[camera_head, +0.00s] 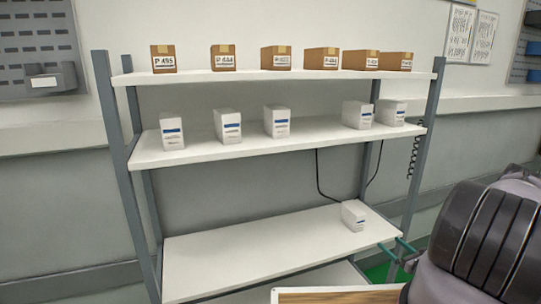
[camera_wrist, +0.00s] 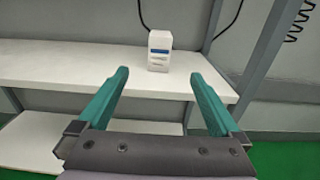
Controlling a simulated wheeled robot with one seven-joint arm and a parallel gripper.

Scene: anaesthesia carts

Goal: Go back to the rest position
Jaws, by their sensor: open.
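My gripper (camera_wrist: 157,82) is open in the wrist view, with its two teal fingers spread apart and nothing between them. In the head view its teal fingers (camera_head: 397,255) show at the lower right, by the right end of the lower shelf (camera_head: 245,250). A white box with a blue label (camera_head: 353,215) stands upright on that shelf near its right end. The same white box (camera_wrist: 160,51) shows in the wrist view beyond the fingertips, apart from them. My arm covers the lower right of the head view.
The middle shelf (camera_head: 200,150) holds several white boxes, and the top shelf (camera_head: 195,77) holds several brown boxes. A grey post (camera_head: 420,145) stands at the rack's right end, near my arm. A wood-edged surface (camera_head: 335,296) shows at the bottom. The lower shelf's left part is clear.

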